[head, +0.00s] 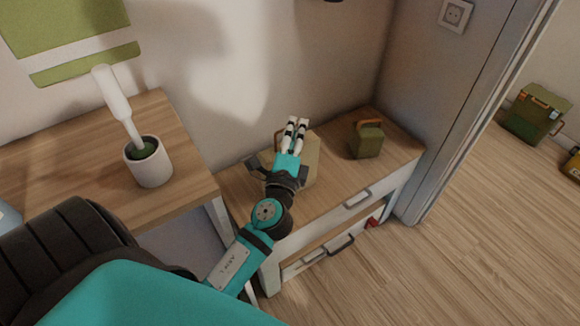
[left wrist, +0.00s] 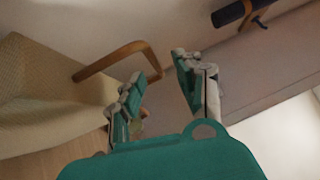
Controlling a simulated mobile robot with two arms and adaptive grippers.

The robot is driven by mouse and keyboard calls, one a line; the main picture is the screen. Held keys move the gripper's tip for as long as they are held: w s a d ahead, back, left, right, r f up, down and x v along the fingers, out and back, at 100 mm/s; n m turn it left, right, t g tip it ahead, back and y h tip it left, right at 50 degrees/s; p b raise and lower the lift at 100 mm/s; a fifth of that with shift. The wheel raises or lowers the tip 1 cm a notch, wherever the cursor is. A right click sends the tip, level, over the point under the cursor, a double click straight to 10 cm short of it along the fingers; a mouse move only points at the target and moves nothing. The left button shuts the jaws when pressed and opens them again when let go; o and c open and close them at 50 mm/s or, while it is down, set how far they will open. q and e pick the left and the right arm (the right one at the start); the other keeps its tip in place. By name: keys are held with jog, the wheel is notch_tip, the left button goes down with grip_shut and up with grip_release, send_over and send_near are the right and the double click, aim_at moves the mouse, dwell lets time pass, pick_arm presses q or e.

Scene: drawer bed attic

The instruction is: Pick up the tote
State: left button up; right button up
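A beige tote (head: 311,163) with a brown handle stands on the low wooden cabinet, partly hidden behind my left gripper in the head view. In the left wrist view the tote (left wrist: 40,95) fills the left side, and its brown handle (left wrist: 118,56) arches out toward the fingers. My left gripper (head: 294,128) is over the tote in the head view. In the left wrist view the gripper (left wrist: 160,82) is open, with a clear gap between its fingers and nothing held. The handle's bend shows just beyond the gap; I cannot tell whether it touches. My right gripper is not in view.
A small green bag (head: 367,140) with a brown handle stands right of the tote on the cabinet (head: 400,150). A white pot (head: 149,165) with a white object stands on the left desk (head: 60,165). A green box (head: 535,118) is on the floor beyond the grey wall edge.

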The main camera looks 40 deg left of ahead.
pick_arm(q)
jog(key=shift+w+a, duration=0.25)
jog(key=shift+w, duration=0.3)
grip_shut()
